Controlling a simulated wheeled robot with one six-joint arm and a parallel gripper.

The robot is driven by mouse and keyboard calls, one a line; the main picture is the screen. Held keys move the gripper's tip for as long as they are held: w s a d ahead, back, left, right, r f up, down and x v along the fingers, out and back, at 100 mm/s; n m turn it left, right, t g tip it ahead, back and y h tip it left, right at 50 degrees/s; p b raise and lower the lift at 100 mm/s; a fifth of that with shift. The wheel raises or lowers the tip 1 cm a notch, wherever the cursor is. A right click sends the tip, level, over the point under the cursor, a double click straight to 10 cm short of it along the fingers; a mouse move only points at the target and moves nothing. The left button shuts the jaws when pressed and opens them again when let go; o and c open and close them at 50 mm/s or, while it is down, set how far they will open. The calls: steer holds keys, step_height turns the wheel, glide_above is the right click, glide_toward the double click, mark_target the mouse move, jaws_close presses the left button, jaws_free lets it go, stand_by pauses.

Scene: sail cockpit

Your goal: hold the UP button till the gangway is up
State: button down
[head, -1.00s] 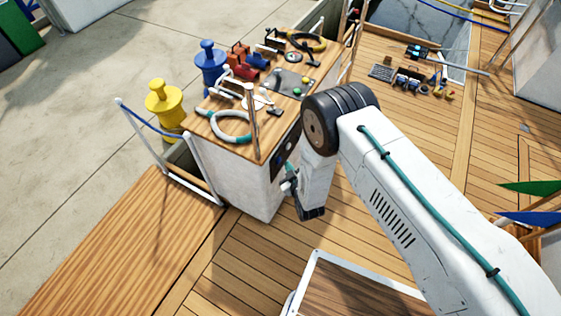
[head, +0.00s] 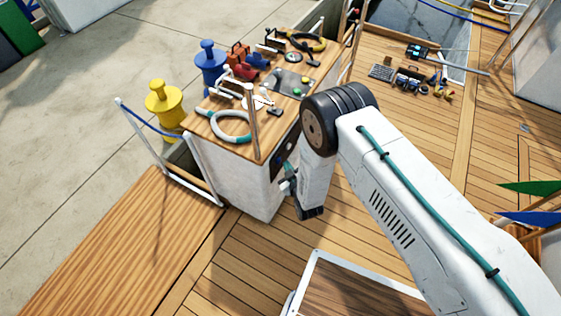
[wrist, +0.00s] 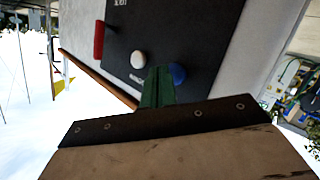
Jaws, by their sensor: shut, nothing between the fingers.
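A dark control panel (wrist: 190,35) is on the pale side of the console (head: 250,185). In the wrist view it carries a red part (wrist: 99,40), a round white button (wrist: 138,59) and a round blue button (wrist: 177,74). Its lettering is too small and turned to read, so I cannot tell which button is UP. My gripper (wrist: 158,86) is shut and empty, its green fingers pointing at the panel between the white and blue buttons and partly covering the blue one. I cannot tell whether the tips touch. In the head view my gripper (head: 288,186) is beside the console's side.
The console top holds a coiled hose (head: 231,126) and several tools. A wooden platform (head: 120,240) with a railing lies at left; I cannot tell whether it is the gangway. A yellow bollard (head: 164,103) stands behind. A white-edged hatch (head: 350,290) lies in front.

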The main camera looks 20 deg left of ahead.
steer(key=shift+a, duration=0.25)
steer(key=shift+w+a, duration=0.1)
steer(key=shift+a, duration=0.4)
stand_by(1.7)
stand_by(5.0)
steer(key=shift+d, duration=0.9)
